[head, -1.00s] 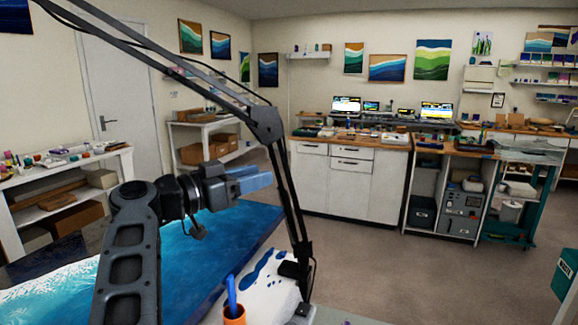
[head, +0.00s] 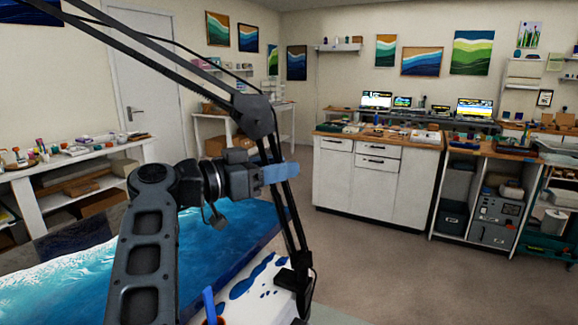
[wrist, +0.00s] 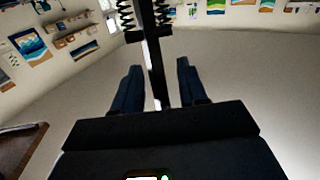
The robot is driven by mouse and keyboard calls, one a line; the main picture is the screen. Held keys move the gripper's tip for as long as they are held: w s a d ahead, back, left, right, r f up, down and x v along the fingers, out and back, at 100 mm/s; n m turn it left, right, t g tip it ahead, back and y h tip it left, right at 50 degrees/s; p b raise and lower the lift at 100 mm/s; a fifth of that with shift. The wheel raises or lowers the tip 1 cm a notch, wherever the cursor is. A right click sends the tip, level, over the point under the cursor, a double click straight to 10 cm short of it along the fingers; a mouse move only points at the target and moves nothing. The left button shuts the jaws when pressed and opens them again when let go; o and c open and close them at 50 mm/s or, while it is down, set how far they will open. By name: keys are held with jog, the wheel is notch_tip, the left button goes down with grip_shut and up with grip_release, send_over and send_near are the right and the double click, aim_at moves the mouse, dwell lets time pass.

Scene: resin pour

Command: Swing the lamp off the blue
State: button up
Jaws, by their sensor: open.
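The lamp's black jointed arm (head: 255,118) stands at the edge of the blue resin panel (head: 240,226). Its upper bars slope up to the left, over the panel, and out of view; the lamp head is not visible. My gripper (head: 284,173) is level with the lower lamp bars, below the elbow joint, and overlaps them in the head view. In the wrist view, my open gripper (wrist: 158,70) has a finger on each side of a lamp bar (wrist: 156,70), with gaps visible. Coiled springs show beyond the fingertips.
A white surface with blue spills (head: 262,278) holds the lamp base and a blue-handled tool (head: 209,305). A white shelf table (head: 75,162) stands left, a white cabinet (head: 365,185) behind right. The floor (head: 390,270) at right is clear.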

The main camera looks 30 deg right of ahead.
grip_shut()
dwell(0.3)
dwell(0.3)
